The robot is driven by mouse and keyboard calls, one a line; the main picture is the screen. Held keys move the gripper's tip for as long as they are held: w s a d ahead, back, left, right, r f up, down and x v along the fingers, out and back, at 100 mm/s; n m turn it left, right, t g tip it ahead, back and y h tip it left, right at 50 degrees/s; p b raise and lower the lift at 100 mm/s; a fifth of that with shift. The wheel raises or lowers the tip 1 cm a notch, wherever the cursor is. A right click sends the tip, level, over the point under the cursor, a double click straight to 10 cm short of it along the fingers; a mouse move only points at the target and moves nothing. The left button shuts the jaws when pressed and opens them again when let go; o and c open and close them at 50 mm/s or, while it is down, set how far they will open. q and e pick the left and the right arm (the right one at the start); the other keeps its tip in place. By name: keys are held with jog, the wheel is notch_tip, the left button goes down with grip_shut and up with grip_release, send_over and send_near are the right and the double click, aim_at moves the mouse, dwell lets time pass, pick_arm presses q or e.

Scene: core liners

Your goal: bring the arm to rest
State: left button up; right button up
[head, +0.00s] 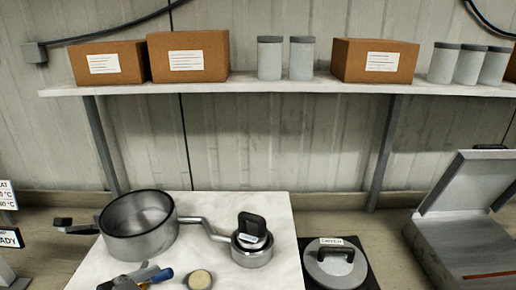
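Neither of my grippers shows in the head view, and no arm of mine can be made out. A white table (205,230) stands at the bottom middle. On it are a large open metal pot (140,240) with a dark rim and a smaller metal vessel (251,256) with a long handle and a black block-like piece on top. Small tools with grey and blue parts (150,274) lie at the front edge, beside a small round cup (200,280) with pale contents.
A grey lidded round container (335,262) sits on a dark plate right of the table. An open grey case (460,235) stands at the right. A shelf (280,86) along the wall carries brown boxes (188,57) and grey canisters (301,58). White signs (8,238) stand at the left edge.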

pick_arm(q)
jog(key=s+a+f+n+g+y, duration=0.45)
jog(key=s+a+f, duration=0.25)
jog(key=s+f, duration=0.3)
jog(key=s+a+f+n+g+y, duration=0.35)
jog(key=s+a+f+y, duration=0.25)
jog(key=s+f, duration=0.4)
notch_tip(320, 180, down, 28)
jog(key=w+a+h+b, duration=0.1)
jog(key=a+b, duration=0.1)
jog(key=b, duration=0.1)
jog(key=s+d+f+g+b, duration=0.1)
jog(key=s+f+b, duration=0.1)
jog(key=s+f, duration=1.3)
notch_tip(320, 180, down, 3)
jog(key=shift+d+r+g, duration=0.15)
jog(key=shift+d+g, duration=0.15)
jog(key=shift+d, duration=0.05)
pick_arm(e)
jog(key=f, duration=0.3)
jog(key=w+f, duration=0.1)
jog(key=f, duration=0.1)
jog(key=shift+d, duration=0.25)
